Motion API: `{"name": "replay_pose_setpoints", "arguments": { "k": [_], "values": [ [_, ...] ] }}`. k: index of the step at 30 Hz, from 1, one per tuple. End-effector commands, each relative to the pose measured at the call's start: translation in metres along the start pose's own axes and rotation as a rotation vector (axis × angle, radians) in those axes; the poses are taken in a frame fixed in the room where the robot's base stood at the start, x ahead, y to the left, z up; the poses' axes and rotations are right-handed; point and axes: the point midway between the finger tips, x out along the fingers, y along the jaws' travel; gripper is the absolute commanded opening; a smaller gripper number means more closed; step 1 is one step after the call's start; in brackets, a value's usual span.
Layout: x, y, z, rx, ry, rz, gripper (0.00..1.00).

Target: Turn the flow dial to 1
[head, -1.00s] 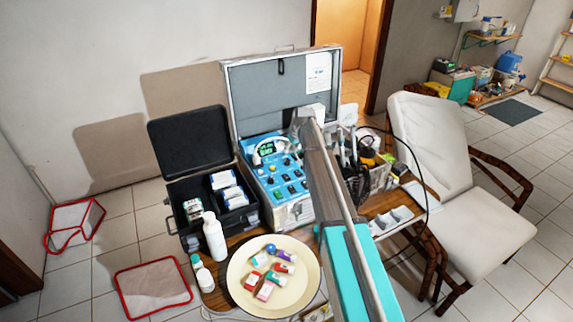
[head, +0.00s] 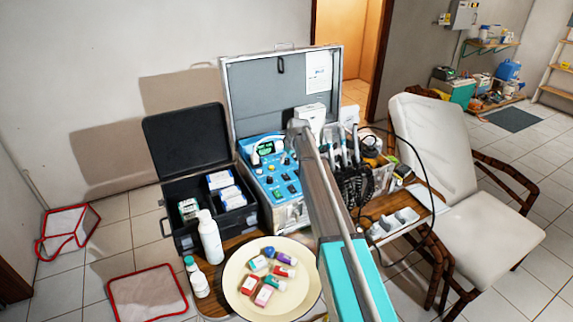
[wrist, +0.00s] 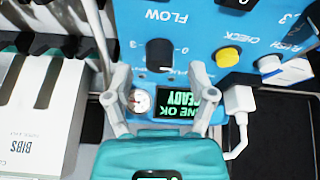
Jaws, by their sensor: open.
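The flow dial (wrist: 160,54) is a black round knob on the blue panel (wrist: 195,20) in the wrist view, below the upside-down word FLOW. A 3 shows to its left and a 0 to its right. A small light mark shows at its lower edge. My gripper (wrist: 160,76) is open and empty, its two grey fingers spread to either side, just below the dial in the picture. I cannot tell whether either finger touches the panel. In the head view the blue panel (head: 268,178) sits in the open silver case, and my arm hides part of it.
A round gauge (wrist: 140,101) and a green-lit screen (wrist: 181,103) lie between my fingers in the wrist view. A yellow knob (wrist: 228,57) and a white plug (wrist: 239,100) are to the right. A BIBS box (wrist: 38,120) is at left. A cream plate (head: 238,296) stands in front.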

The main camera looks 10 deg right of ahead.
Motion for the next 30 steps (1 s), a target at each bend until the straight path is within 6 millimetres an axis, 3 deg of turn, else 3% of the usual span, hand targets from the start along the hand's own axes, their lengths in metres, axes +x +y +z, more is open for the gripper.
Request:
{"name": "replay_pose_setpoints", "arguments": {
  "k": [6, 19, 30],
  "values": [
    [0.0126, -0.0001, 0.0002, 0.0, 0.0, 0.0, 0.71],
    [0.0138, -0.0004, -0.0002, 0.0, 0.0, 0.0, 0.71],
    [0.0139, -0.0004, -0.0002, 0.0, 0.0, 0.0, 0.05]
  ]
}}
